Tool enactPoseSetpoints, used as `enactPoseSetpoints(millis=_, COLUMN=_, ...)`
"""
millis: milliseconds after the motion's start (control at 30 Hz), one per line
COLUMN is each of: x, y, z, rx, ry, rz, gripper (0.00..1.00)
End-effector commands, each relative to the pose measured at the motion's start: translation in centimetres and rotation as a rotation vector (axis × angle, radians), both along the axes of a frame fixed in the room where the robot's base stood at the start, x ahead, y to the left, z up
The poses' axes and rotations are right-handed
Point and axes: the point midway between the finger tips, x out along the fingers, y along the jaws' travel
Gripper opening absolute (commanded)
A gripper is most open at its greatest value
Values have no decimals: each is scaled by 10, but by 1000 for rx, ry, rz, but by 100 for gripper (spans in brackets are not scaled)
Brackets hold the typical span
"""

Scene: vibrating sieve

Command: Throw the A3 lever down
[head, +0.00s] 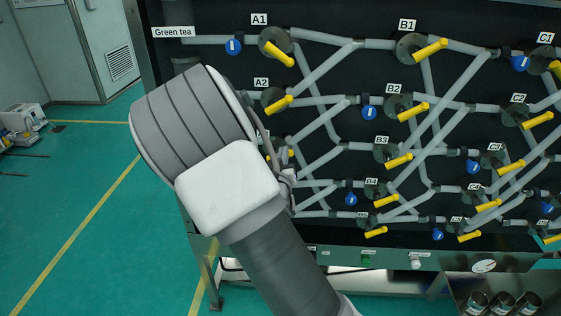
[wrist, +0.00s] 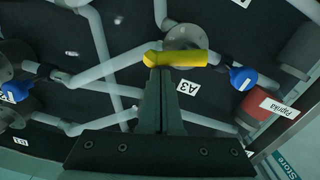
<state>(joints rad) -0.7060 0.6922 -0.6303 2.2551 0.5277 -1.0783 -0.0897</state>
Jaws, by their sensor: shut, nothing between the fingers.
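The A3 lever (wrist: 185,58) is a yellow handle on a round grey valve (wrist: 185,36), with the A3 label (wrist: 188,87) beside it in the wrist view. It lies roughly crosswise in that picture. My gripper (wrist: 160,72) is shut and empty, its fingertips at the lever's left end and overlapping it in the picture. I cannot tell whether they touch. In the head view my arm hides most of the A3 valve and the fingertips.
Other yellow levers stand close by on the black board, such as A1 (head: 279,53), A2 (head: 278,104) and B3 (head: 398,161). Grey pipes link them. Blue tags (wrist: 243,78) and a red part (wrist: 262,102) near the Paprika label (wrist: 279,106) flank A3.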

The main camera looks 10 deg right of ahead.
Motion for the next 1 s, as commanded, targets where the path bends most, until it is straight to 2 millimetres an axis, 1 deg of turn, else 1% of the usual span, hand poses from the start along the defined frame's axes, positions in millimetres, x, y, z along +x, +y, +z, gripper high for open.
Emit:
enactPoseSetpoints(millis=33, x=-1, y=-3, z=-10, rx=45, ry=-17, rz=-3, gripper=0)
enactPoseSetpoints(millis=100, x=-1, y=-5, z=-13, rx=107, ry=-36, rz=-2, gripper=0)
enactPoseSetpoints(millis=700, x=-5, y=-15, z=-34, rx=602, ry=-199, rz=1, gripper=0)
enactPoseSetpoints(millis=1000, x=-5, y=-15, z=-40, rx=784, ry=-257, rz=1, gripper=0)
